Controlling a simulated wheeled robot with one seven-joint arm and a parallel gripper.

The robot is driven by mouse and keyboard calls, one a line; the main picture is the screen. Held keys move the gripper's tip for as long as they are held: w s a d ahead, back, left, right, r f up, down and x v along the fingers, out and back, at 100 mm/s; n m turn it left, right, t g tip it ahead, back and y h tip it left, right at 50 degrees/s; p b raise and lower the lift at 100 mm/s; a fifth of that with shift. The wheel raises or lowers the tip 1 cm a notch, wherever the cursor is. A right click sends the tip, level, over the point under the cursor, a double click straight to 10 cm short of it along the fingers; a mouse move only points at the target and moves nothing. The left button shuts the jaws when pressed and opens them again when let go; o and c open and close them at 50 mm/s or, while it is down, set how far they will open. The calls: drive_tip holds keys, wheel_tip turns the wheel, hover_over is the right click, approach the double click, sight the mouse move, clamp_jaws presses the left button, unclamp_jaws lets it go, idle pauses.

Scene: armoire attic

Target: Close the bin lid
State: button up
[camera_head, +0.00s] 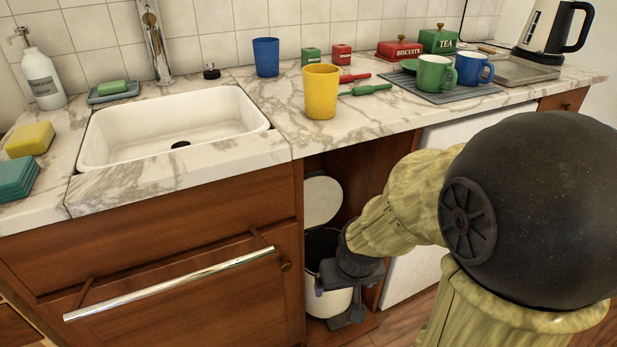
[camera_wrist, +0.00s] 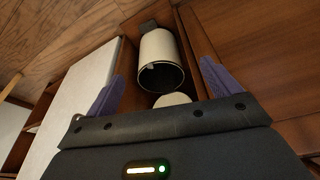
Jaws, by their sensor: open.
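The white bin (camera_head: 325,302) stands inside the open cabinet bay under the counter, with a dark open mouth. Its round pale lid (camera_head: 322,200) stands raised, tilted up behind the mouth. My gripper (camera_head: 333,303) is in front of the bin and hides part of its front and right side. In the wrist view the bin (camera_wrist: 157,45) appears between the two spread purple fingers of my gripper (camera_wrist: 162,58), with nothing gripped. The lid (camera_wrist: 172,100) is partly hidden there by the gripper body. I cannot tell whether a finger touches the bin.
A wooden cabinet front with a long metal bar handle (camera_head: 170,285) closes the left side. A white panel (camera_head: 415,265) stands to the right of the bay. The marble counter (camera_head: 240,160) overhangs the bin; a yellow cup (camera_head: 321,92) stands near its edge.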

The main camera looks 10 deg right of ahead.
drive_tip(key=w+d+f+n+t+b, duration=0.2)
drive_tip(key=w+t, duration=0.5)
drive_tip(key=w, duration=1.2)
drive_tip(key=t+y+b, duration=0.1)
drive_tip(key=t+y, duration=0.2)
drive_tip(key=t, duration=0.4)
approach(314, 175)
drive_tip(key=s+d, duration=0.1)
drive_tip(key=s, duration=0.4)
drive_tip(key=shift+s+r, duration=0.1)
drive_tip(key=shift+s, duration=0.1)
drive_tip(key=shift+w, duration=0.1)
drive_tip(key=w+a+b, duration=0.1)
drive_tip(key=w+b, duration=0.1)
drive_tip(key=w, duration=0.3)
drive_tip(key=w+a+b, duration=0.1)
drive_tip(key=w+b, duration=0.1)
drive_tip(key=w, duration=0.3)
drive_tip(key=w+a+b, duration=0.1)
drive_tip(key=w+b, duration=0.1)
drive_tip(key=w, duration=0.3)
drive_tip(key=shift+w+b, duration=0.35)
drive_tip(key=shift+w+a, duration=0.1)
drive_tip(key=shift+w, duration=0.55)
drive_tip(key=shift+c, duration=0.4)
drive_tip(key=c, duration=1.3)
